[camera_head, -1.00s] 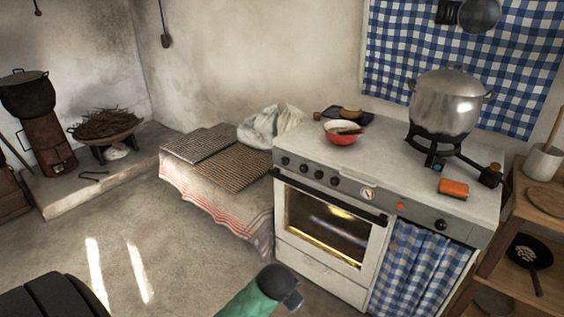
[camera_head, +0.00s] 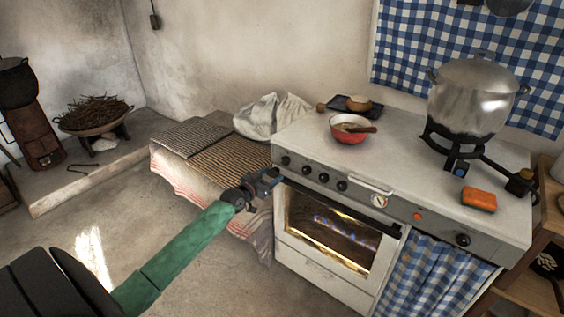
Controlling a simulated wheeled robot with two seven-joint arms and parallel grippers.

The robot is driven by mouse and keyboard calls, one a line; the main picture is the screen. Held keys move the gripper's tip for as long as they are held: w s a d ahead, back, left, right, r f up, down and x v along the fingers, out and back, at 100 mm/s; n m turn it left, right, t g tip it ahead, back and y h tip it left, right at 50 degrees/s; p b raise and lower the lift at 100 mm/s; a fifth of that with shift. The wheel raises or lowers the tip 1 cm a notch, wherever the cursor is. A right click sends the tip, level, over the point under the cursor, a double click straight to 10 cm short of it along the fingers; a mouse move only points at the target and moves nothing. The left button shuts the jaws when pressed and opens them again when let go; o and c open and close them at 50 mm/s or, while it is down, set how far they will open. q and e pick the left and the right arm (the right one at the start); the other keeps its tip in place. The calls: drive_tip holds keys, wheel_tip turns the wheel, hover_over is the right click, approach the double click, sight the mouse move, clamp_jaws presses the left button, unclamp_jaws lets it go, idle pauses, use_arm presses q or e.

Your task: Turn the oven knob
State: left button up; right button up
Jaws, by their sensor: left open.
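The white oven (camera_head: 318,240) stands at the centre right, with a glow and bluish streaks behind its door glass. Its front panel carries several dark knobs (camera_head: 323,177) in a row on the left, and another dark knob (camera_head: 463,240) on the right. Which one is the oven knob I cannot tell. My left gripper (camera_head: 270,178), at the end of a green arm, is open and empty. In the picture it is just left of the leftmost knob, near the oven's left front corner; I see no clear contact. My right gripper is out of view.
A dark handle bar (camera_head: 345,211) crosses the oven door top. On the stove top are a red bowl (camera_head: 349,130), a large pot (camera_head: 474,95) and an orange sponge (camera_head: 479,199). A cloth-draped bench (camera_head: 190,185) adjoins the left. The floor in front is clear.

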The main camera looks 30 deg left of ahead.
sight(284, 162)
use_arm(q)
drive_tip(key=shift+t, duration=0.3)
drive_tip(key=w, duration=0.3)
drive_tip(key=w+r+p, duration=0.1)
drive_tip(key=w, duration=0.2)
drive_tip(key=shift+w+d+r, duration=0.15)
drive_tip(key=shift+w, duration=0.2)
drive_tip(key=shift+w+m, duration=0.3)
drive_tip(key=shift+w, duration=0.25)
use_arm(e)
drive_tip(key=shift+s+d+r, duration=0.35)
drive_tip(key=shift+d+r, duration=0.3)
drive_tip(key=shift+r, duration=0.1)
use_arm(q)
drive_tip(key=shift+d, duration=0.1)
drive_tip(key=c, duration=1)
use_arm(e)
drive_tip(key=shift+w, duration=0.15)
